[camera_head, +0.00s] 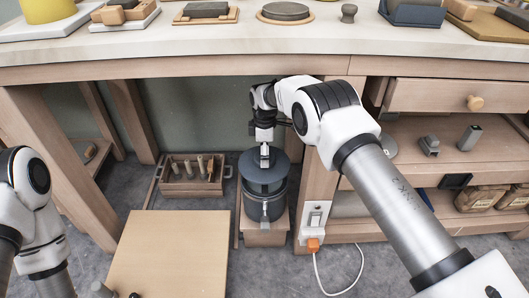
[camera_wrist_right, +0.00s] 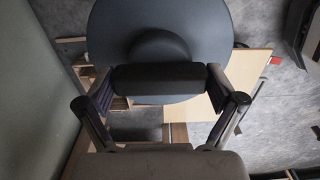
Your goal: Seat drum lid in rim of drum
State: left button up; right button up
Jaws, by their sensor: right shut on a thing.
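The drum lid (camera_head: 250,176) is a dark grey disc in the head view, over the drum (camera_head: 263,208), a dark cylinder with a metal clasp on its front. The lid looks roughly level and seems slightly above the rim; the exact gap cannot be told. My right gripper (camera_head: 265,155) is above the lid, shut on its handle. In the right wrist view, the fingers (camera_wrist_right: 160,84) close on both ends of the dark handle bar, and the lid disc (camera_wrist_right: 203,30) spreads beyond it. The drum is hidden there.
The drum stands on a low wooden base (camera_head: 265,238) under the workbench (camera_head: 200,50). A wooden crate of tools (camera_head: 190,187) is left of it. A pale board (camera_head: 170,255) lies in front.

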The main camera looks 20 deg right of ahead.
jog(key=shift+w+d+r, duration=0.1)
jog(key=shift+w, duration=0.15)
notch_tip(320, 180, down, 5)
jog(key=b, duration=0.4)
jog(key=shift+f, duration=0.3)
dwell(0.8)
